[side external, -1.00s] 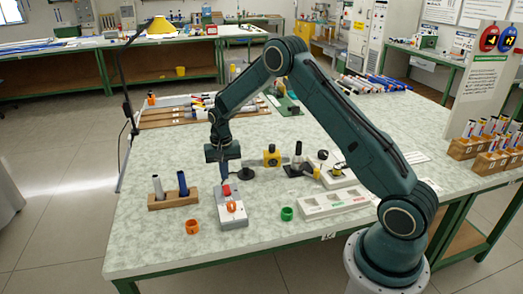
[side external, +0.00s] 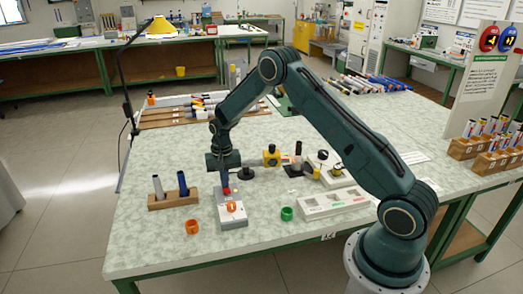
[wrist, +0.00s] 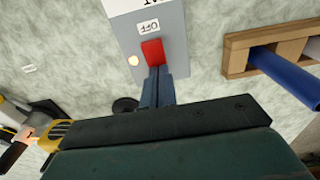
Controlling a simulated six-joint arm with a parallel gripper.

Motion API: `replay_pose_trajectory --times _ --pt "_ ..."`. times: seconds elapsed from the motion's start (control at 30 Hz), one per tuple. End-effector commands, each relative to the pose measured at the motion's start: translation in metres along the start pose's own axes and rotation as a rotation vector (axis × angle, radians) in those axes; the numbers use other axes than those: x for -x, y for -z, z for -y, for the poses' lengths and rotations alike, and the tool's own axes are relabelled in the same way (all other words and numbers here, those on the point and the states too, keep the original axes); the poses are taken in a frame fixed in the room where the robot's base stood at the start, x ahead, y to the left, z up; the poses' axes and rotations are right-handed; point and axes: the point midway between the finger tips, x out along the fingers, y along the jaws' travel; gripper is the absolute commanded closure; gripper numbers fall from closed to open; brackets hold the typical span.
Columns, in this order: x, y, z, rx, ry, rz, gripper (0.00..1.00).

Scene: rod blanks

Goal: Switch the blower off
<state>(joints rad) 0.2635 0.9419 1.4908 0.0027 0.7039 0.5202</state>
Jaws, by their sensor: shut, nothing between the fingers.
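My gripper (side external: 226,188) is shut and empty, pointing down at the red switch. Its fingertips also show in the wrist view (wrist: 155,72), at the switch's near edge. I cannot tell whether they touch. A yellow unit (side external: 271,156), possibly the blower, stands behind to the right.
A wooden block (side external: 173,200) with two upright rods stands left of the box. An orange ring (side external: 192,227) and a green ring (side external: 287,214) lie near the front. A white tray (side external: 335,203) lies to the right. The bench front is mostly clear.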

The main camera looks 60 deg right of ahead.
Motion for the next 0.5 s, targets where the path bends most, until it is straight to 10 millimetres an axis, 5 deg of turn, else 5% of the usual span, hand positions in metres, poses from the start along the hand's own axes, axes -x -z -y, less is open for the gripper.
replay_pose_trajectory --times 0.5 --pt "0.001 -0.013 0.000 0.002 -0.003 0.008 1.00"
